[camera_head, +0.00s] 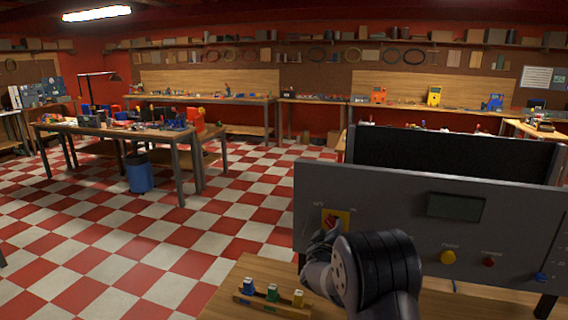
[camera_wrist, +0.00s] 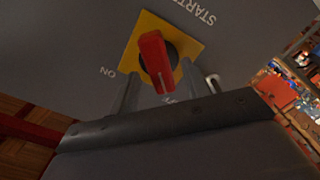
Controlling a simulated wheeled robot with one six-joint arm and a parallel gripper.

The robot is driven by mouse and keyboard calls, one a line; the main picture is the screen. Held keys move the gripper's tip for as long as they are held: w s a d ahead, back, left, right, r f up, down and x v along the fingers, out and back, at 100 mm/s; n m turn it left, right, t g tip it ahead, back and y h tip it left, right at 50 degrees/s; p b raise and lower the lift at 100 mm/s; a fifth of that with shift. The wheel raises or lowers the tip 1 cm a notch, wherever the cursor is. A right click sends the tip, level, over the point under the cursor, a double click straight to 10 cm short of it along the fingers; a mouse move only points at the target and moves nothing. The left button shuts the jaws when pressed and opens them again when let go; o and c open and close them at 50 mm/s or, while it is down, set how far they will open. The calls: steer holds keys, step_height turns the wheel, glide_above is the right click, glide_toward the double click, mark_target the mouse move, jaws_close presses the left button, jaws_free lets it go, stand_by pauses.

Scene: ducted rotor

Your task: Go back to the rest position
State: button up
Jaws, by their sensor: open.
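My gripper (camera_head: 322,258) is raised in front of the grey control panel (camera_head: 385,205), at its left end. In the wrist view my gripper (camera_wrist: 165,95) has its two fingers apart, one on each side of the lower part of a red rotary switch (camera_wrist: 155,62). I cannot tell whether the fingers touch the switch. The switch sits on a yellow plate (camera_wrist: 190,45) with the words ON and START beside it. In the head view the red switch (camera_head: 331,222) shows just above my gripper, partly hidden.
A wooden rack (camera_head: 270,305) with small blue, green and yellow-topped pieces stands on the table (camera_head: 245,269) below. The panel also has a display (camera_head: 455,207), a yellow button (camera_head: 448,257) and a red button (camera_head: 489,262). Checkered floor (camera_head: 160,255) lies open at left.

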steer(key=shift+w+d, duration=0.2)
steer(key=shift+w, duration=0.35)
steer(key=b+v, duration=0.3)
steer(key=v, duration=0.8)
steer(key=p+x, duration=0.3)
steer(key=x, duration=0.8)
steer(key=shift+d+r+m+b, duration=0.1)
steer(key=shift+m+b, duration=1.2)
steer(key=shift+m, duration=2.4)
